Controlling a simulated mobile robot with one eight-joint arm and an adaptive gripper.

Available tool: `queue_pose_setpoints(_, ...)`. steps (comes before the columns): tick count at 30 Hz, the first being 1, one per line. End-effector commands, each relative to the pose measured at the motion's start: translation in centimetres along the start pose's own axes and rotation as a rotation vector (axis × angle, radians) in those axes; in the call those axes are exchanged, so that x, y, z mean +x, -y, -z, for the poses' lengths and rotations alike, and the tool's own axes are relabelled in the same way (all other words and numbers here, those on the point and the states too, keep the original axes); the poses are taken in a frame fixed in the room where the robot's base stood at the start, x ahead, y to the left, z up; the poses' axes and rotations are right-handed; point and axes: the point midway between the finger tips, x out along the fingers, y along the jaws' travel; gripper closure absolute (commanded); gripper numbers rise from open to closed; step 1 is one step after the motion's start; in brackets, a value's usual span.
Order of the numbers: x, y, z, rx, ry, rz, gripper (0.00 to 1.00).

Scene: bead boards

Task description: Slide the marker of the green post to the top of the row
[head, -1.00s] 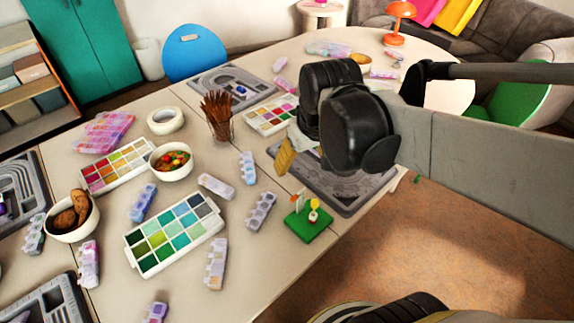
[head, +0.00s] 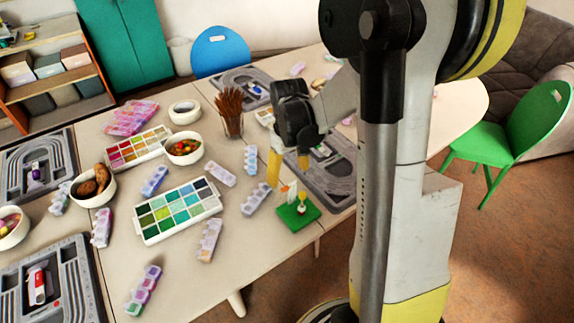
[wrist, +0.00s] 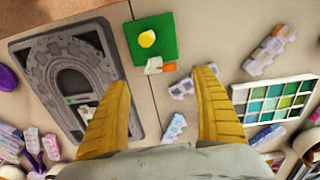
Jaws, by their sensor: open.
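The green post's square base (head: 292,222) sits near the table's right edge, with a yellow knob (head: 303,196) on top. A small white-and-orange marker (head: 287,190) stands out from its side. The wrist view shows the base (wrist: 165,28), the yellow knob (wrist: 147,39) and the marker (wrist: 158,66) from above. My gripper (head: 288,175) is open and empty above the post, its yellow fingers pointing down. In the wrist view the marker lies just ahead of the gap between the fingertips (wrist: 163,78). The knob hides most of the post's shaft there.
A grey grooved board (head: 325,192) lies close behind the post. Pill-box-like bead cases, such as one at the left (head: 256,198), and a green-blue paint palette (head: 150,233) lie nearby. A cup of brushes (head: 232,112) stands further back. The floor is beyond the table's right edge.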

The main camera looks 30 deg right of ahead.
Motion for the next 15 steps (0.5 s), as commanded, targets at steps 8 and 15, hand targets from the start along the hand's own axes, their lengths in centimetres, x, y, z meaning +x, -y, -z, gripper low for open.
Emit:
queue_pose_setpoints(8, 3.8, 0.0, 0.0, 0.000, 0.000, 0.000, 0.23)
queue_pose_setpoints(15, 4.2, 0.0, 0.0, 0.000, -0.001, 0.000, 0.23)
